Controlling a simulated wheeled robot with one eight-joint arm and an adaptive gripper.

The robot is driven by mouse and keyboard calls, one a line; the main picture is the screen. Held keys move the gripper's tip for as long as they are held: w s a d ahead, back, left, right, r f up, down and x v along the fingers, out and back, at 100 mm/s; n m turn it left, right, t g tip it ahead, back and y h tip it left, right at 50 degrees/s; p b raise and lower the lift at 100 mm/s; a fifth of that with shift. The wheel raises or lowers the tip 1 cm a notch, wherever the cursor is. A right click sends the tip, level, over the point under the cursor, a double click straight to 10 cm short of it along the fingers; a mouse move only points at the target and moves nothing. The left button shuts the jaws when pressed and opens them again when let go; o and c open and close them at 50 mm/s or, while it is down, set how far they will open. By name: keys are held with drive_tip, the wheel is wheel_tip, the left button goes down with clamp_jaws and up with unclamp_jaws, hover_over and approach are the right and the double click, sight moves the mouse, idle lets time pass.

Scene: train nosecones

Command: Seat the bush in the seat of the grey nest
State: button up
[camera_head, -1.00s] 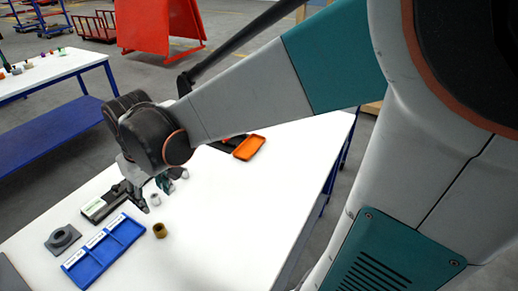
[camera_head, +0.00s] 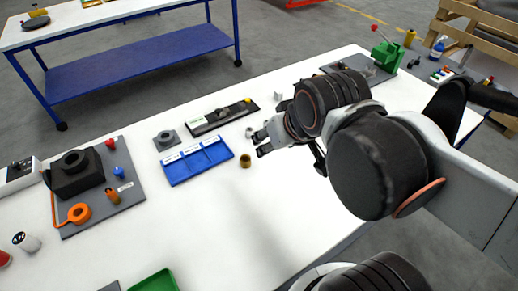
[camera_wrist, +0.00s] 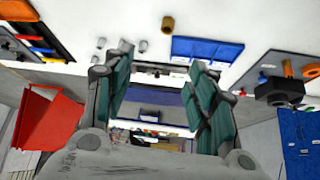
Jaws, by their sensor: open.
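A short brass-coloured hollow cylinder (camera_head: 245,161), which looks like the bush, stands upright on the white table. It also shows in the wrist view (camera_wrist: 168,23). The grey nest (camera_head: 166,139), a square block with a round raised seat, sits beyond the left end of the blue tray. Its seat looks empty. My gripper (camera_head: 260,143) is above the table, just right of and beyond the brass cylinder, and apart from it. In the wrist view my gripper (camera_wrist: 161,75) has its fingers spread with nothing between them.
The blue three-compartment tray (camera_head: 197,160) lies between nest and cylinder. A dark strip board (camera_head: 222,117) lies behind it. A grey board (camera_head: 125,185) at left carries a black block (camera_head: 76,172) and small parts. A green tray (camera_head: 153,282) is at the front. The middle foreground is clear.

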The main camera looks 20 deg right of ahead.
drive_tip(key=w+f+n+g, duration=0.1)
drive_tip(key=w+f+g, duration=0.15)
drive_tip(key=w, duration=0.65)
drive_tip(key=n+g, duration=0.1)
drive_tip(key=g, duration=0.3)
hover_over(245, 156)
drive_tip(key=s, duration=0.1)
wheel_tip(245, 156, down, 8)
drive_tip(key=r, duration=0.1)
wheel_tip(245, 156, down, 9)
drive_tip(key=b, duration=0.2)
drive_tip(key=shift+s+a+r+b, duration=0.1)
drive_tip(key=shift+s+r+b, duration=0.1)
drive_tip(key=shift+b, duration=0.1)
drive_tip(key=shift+w+f+b, duration=0.15)
drive_tip(key=shift+f+b, duration=0.55)
drive_tip(key=shift+f, duration=0.65)
drive_tip(key=shift+w+f+b, duration=0.1)
drive_tip(key=shift+f+b, duration=0.55)
drive_tip(key=shift+f, duration=0.65)
drive_tip(key=shift+r, duration=0.1)
drive_tip(key=shift+c, duration=0.6)
clamp_jaws()
